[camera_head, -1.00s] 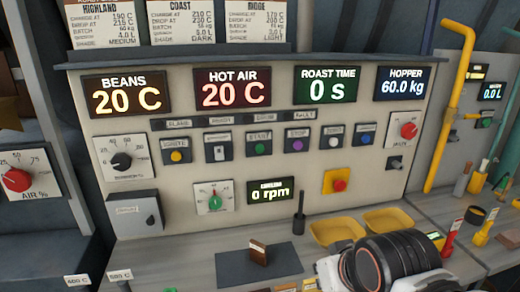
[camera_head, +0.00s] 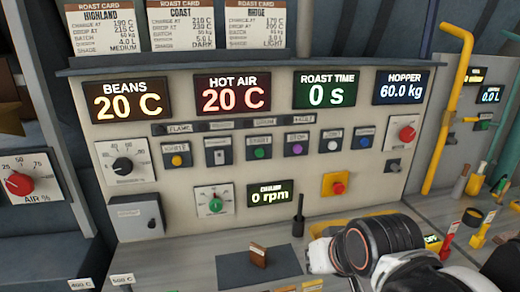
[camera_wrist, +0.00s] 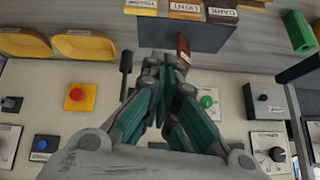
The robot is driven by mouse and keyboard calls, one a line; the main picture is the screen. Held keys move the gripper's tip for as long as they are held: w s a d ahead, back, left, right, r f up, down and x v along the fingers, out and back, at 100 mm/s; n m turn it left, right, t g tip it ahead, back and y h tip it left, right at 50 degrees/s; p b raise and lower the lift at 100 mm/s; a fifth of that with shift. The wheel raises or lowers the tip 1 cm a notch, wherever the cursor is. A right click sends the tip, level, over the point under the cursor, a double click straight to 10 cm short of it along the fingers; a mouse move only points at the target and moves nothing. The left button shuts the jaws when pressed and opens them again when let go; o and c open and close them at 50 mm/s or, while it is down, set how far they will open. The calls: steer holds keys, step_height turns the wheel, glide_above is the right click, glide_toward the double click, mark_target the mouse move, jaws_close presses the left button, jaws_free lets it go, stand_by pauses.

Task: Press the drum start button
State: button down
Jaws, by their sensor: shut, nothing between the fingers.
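The green start button (camera_head: 260,151) is on the upright control panel (camera_head: 320,178), in the middle of a row of buttons, with a small label above it. The purple stop button (camera_head: 296,149) is to its right. The rpm display (camera_head: 270,194) below reads 0. My gripper (camera_wrist: 165,65) points at the lower panel and counter in the wrist view, its teal fingers shut and empty. It is apart from the start button, which the wrist view does not show. In the head view my arm covers the lower right and the fingertips cannot be made out.
A red emergency button (camera_head: 338,187) on a yellow plate and a green dial knob (camera_head: 215,205) sit lower on the panel. A dark upright handle (camera_head: 298,216) and a brown block on a dark mat (camera_head: 232,268) stand on the counter. Yellow trays (camera_wrist: 85,46) lie near my arm.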

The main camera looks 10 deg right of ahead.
mark_target(260, 153)
steer(key=w+a+r+m+y+p, duration=0.1)
steer(key=w+r+m+p, duration=0.2)
steer(key=w+p, duration=0.2)
steer(key=w+a+r+m+t+y+p, duration=0.1)
steer(key=w+a+r+m+p, duration=0.1)
steer(key=w+p, duration=0.3)
steer(key=w+a+r+m+y+p, duration=0.1)
steer(key=w+a+r+m+p, duration=0.1)
steer(key=w, duration=0.9)
steer(key=shift+w+r+m+t+y+p, duration=0.3)
steer(key=shift+r+m+p, duration=0.75)
steer(key=shift+p, duration=0.75)
steer(key=shift+a+f, duration=0.1)
steer(key=shift+f, duration=0.05)
steer(key=w, duration=0.8)
steer(key=shift+w+a, duration=0.15)
steer(key=shift+w, duration=0.25)
steer(key=shift+w+b, duration=0.35)
steer(key=shift+w, duration=0.05)
